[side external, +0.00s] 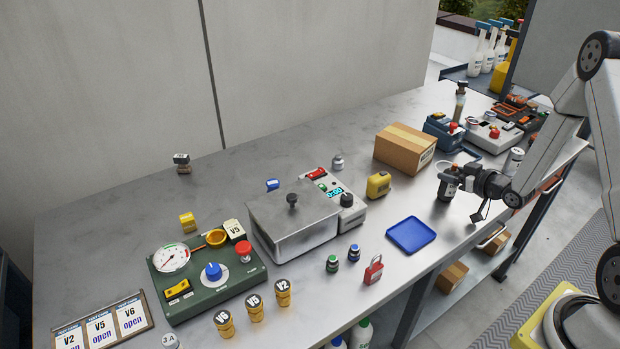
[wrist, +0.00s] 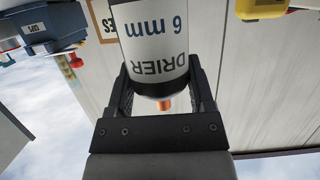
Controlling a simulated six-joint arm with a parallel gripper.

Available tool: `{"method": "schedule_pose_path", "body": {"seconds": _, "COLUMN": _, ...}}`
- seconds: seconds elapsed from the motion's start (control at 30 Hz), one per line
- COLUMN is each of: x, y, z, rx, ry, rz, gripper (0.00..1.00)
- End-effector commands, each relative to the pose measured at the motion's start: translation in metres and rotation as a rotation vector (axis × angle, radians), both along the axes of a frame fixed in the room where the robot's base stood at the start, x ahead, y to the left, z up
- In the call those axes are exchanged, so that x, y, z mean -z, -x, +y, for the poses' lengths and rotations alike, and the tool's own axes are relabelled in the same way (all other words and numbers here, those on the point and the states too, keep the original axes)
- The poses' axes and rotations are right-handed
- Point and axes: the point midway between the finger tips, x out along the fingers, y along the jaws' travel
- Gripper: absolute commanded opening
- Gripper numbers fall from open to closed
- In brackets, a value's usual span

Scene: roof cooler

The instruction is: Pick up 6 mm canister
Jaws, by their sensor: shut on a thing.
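The 6 mm canister (wrist: 152,40) fills the top middle of the wrist view. Its white label reads "DRIER 6 mm" upside down, and a copper-coloured stub shows at its near end. My gripper (wrist: 160,92) is shut on it, with one dark finger on each side. In the side external view my gripper (side external: 458,180) is at the right part of the bench, and the canister (side external: 446,189) shows small and partly covered at the jaws. I cannot tell whether it touches the bench top.
A blue tray (side external: 411,236) lies to the left of my gripper, nearer the front edge. A cardboard box (side external: 404,150) and a yellow block (side external: 378,185) stand behind and left. A blue device (side external: 443,132) and a grey machine (side external: 492,134) stand farther back. Bare bench surrounds the tray.

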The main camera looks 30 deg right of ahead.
Motion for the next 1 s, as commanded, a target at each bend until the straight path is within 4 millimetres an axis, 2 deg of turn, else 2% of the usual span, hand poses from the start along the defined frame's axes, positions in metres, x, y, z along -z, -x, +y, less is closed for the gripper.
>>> {"method": "schedule_pose_path", "body": {"seconds": 0.37, "x": -0.022, "y": -0.001, "z": 0.000, "rx": -0.001, "ry": 0.003, "rz": -0.005, "gripper": 0.00}}
{"method": "schedule_pose_path", "body": {"seconds": 0.8, "x": -0.075, "y": -0.001, "z": 0.000, "rx": -0.001, "ry": 0.003, "rz": -0.005, "gripper": 0.00}}
{"method": "schedule_pose_path", "body": {"seconds": 1.0, "x": -0.092, "y": -0.001, "z": 0.000, "rx": -0.002, "ry": 0.002, "rz": -0.005, "gripper": 0.00}}
